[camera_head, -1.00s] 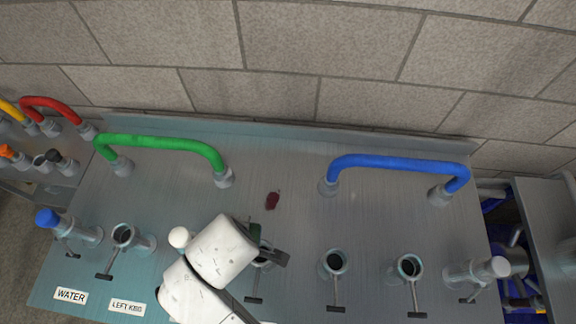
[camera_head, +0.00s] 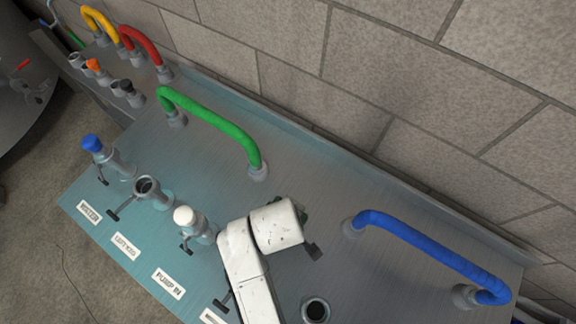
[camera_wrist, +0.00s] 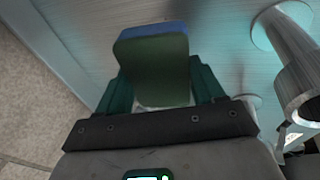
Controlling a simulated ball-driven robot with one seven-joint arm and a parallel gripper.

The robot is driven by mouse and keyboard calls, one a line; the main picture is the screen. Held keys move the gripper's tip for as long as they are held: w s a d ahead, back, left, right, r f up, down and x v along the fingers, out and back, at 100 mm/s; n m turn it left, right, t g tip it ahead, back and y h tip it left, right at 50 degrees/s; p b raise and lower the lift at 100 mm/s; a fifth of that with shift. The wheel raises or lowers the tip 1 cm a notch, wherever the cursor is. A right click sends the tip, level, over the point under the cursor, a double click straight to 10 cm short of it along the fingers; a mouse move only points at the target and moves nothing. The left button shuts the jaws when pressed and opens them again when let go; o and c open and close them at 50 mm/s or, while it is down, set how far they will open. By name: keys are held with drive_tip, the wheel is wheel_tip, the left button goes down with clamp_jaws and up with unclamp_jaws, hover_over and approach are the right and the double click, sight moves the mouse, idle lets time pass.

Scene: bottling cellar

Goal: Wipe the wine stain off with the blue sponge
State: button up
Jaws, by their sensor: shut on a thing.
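My gripper (camera_wrist: 160,80) is shut on the blue sponge (camera_wrist: 153,48) in the wrist view. The sponge is a block with a blue edge and a dark green-looking shaded face, between the two dark green fingers. In the head view my white arm reaches over the steel counter (camera_head: 220,120), and it hides the sponge and most of the gripper. The wine stain does not show in either current view; my arm probably covers it. Whether the sponge touches the counter cannot be told.
A green hose (camera_head: 212,118) and a blue hose (camera_head: 430,243) arch over the counter. Capped and open pipe fittings stand along its front, including a white-capped one (camera_head: 187,216) and a blue-capped one (camera_head: 92,143). A block wall (camera_head: 400,80) closes the back.

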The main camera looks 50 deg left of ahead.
drive_tip(key=shift+f+b, duration=0.35)
drive_tip(key=shift+f, duration=0.6)
wheel_tip(320, 180, down, 4)
drive_tip(key=b, duration=0.4)
drive_tip(key=shift+f+b, duration=0.5)
drive_tip(key=shift+f, duration=0.05)
drive_tip(key=shift+r, duration=0.1)
drive_tip(key=shift+w+a, duration=0.2)
drive_tip(key=shift+w, duration=0.6)
drive_tip(key=shift+w+a, duration=0.15)
drive_tip(key=shift+w, duration=0.6)
drive_tip(key=shift+w+a, duration=0.25)
drive_tip(key=shift+w, duration=0.7)
drive_tip(key=shift+w+a, duration=0.2)
drive_tip(key=shift+w, duration=0.75)
drive_tip(key=shift+p, duration=0.4)
